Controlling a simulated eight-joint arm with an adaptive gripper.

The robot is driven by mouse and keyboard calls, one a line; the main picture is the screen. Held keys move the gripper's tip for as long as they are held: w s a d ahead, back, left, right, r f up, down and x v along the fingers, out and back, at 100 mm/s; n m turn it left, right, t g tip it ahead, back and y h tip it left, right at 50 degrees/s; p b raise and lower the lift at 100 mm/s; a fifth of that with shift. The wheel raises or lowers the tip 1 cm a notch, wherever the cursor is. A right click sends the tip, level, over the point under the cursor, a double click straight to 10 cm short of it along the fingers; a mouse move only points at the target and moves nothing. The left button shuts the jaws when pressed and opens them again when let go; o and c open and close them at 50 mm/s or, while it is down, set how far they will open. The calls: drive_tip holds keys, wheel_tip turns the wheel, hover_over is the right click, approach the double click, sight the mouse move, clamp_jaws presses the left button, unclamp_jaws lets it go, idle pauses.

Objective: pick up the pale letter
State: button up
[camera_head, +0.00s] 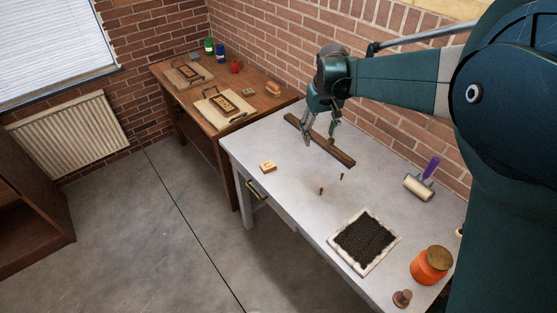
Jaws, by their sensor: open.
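A small pale tan block (268,167) lies on the left part of the light grey table (290,200), near its left edge. It appears to be the pale letter; a dark mark on its top is too small to read. My gripper (319,140) is open, with its fingers pointing down over a long dark wooden bar (342,155) farther back on the table. It is to the right of the pale block and apart from it. I cannot tell how high the fingertips are above the bar. Nothing shows held between them.
Two small dark pieces (321,191) stand mid-table. A roller with a purple handle (418,186), a dark-filled tray (366,242), an orange jar (429,266) and a brown knob (402,299) are to the right. A brown table (192,108) with presses stands behind left. The surface around the block is clear.

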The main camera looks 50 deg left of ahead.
sight(266, 163)
drive_tip(key=s+a+f+n, duration=0.1)
drive_tip(key=s+a+f, duration=0.3)
drive_tip(key=a, duration=0.1)
drive_tip(key=s+a+f+n, duration=0.1)
drive_tip(key=s+a+f, duration=0.3)
drive_tip(key=a, duration=0.2)
drive_tip(key=s+a+f+h, duration=0.1)
drive_tip(key=s+a+f, duration=0.3)
drive_tip(key=a, duration=0.1)
drive_tip(key=shift+s+a+f+n+g, duration=0.15)
drive_tip(key=shift+s+f+n+g, duration=0.15)
drive_tip(key=shift+f+n+g, duration=0.1)
drive_tip(key=shift+f, duration=0.1)
drive_tip(key=shift+f, duration=1.2)
drive_tip(key=shift+f, duration=0.1)
drive_tip(key=shift+w+f, duration=0.15)
drive_tip(key=shift+f, duration=2.35)
drive_tip(key=shift+c, duration=0.4)
drive_tip(key=c, duration=0.9)
